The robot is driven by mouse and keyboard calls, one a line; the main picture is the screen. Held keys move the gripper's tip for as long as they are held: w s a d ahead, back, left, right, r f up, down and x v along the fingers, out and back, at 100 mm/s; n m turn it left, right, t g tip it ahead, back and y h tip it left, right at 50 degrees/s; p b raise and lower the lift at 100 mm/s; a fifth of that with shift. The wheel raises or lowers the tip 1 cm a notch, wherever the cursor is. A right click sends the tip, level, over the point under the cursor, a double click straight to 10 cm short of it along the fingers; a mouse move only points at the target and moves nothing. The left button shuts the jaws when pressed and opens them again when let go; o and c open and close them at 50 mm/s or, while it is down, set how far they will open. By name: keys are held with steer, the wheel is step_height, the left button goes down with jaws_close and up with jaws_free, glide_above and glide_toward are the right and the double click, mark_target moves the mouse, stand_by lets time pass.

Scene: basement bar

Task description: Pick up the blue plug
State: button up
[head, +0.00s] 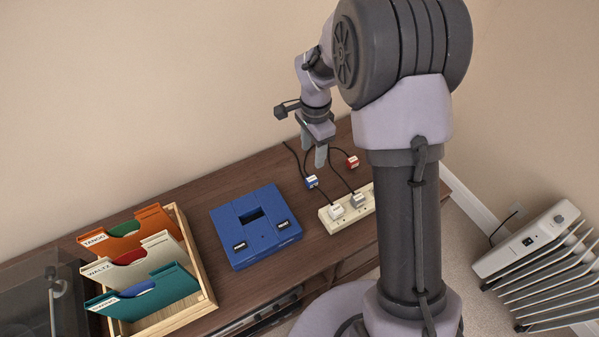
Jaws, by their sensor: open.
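The blue plug (312,182) lies on the dark wooden cabinet top, with a white label on it and a black cord running back from it. My gripper (314,160) points down above the cabinet top, just behind and above the blue plug in the head view. Its jaws are open and I see nothing between them. How high the fingertips are above the plug is hard to tell.
A red plug (352,162) lies to the right. White (337,211) and grey (357,200) plugs sit on the power strip, with cords nearby. A blue box (230,222) and a wooden file crate (207,290) stand left. A white heater (525,240) is at far right.

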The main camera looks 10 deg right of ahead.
mark_target(311, 179)
step_height(311, 179, down, 8)
steer(key=shift+b, duration=1.15)
step_height(311, 179, down, 5)
steer(key=b, duration=0.2)
steer(key=shift+s+f+b, duration=0.1)
steer(key=shift+f+b, duration=0.05)
steer(key=shift+b, duration=0.25)
steer(key=shift+c, duration=0.8)
jaws_close()
